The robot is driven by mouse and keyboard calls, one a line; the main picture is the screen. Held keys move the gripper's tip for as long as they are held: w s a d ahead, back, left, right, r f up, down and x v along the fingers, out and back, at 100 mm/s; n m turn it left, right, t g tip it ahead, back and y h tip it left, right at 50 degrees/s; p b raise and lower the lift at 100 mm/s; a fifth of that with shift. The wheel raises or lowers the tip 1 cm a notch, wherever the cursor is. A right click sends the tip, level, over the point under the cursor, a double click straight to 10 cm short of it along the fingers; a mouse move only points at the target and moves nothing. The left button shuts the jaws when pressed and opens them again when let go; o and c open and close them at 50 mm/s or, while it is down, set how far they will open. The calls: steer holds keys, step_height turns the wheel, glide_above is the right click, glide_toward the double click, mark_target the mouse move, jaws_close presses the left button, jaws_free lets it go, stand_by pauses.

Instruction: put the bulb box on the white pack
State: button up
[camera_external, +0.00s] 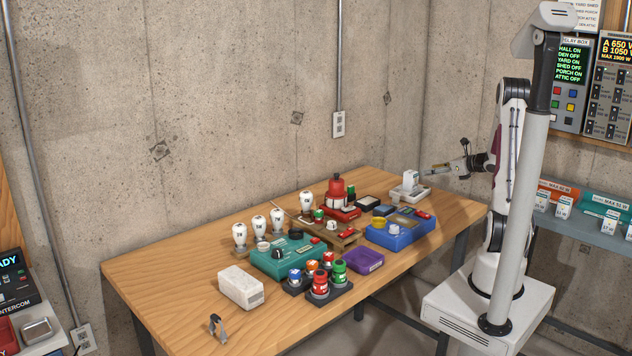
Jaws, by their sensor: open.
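My gripper (436,169) is open and empty. It points left, raised above the far right end of the table. A white rectangular pack (240,288) lies on the front left of the table, with nothing on its top.
The wooden table (180,283) also holds white bulbs (239,235), a teal unit (288,262), a purple box (362,261), a blue case (400,234) and red and green round parts (319,287). A small grey clip-like thing (217,328) stands near the front edge. The table's left end is clear.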

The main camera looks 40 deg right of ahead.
steer(key=shift+v, duration=2.55)
steer(key=w+a+r+m+g+h, duration=0.2)
steer(key=w+a+r+m+h, duration=0.15)
steer(key=r+m, duration=0.5)
steer(key=s+a+r+m+g+h, duration=0.25)
steer(key=a+m, duration=0.45)
steer(key=m, duration=0.5)
steer(key=s+a+f+m+g+y, duration=0.1)
steer(key=s+a+f+m+y, duration=0.1)
steer(key=s+a+m, duration=0.5)
steer(key=s+a+f+m+g+y, duration=0.1)
steer(key=s+a+m+y, duration=0.3)
steer(key=s+a+m, duration=0.4)
steer(key=s+a+g, duration=0.1)
steer(key=s+a, duration=0.3)
steer(key=a, duration=0.5)
steer(key=shift+s+a+f, duration=0.3)
steer(key=shift+s+f, duration=0.05)
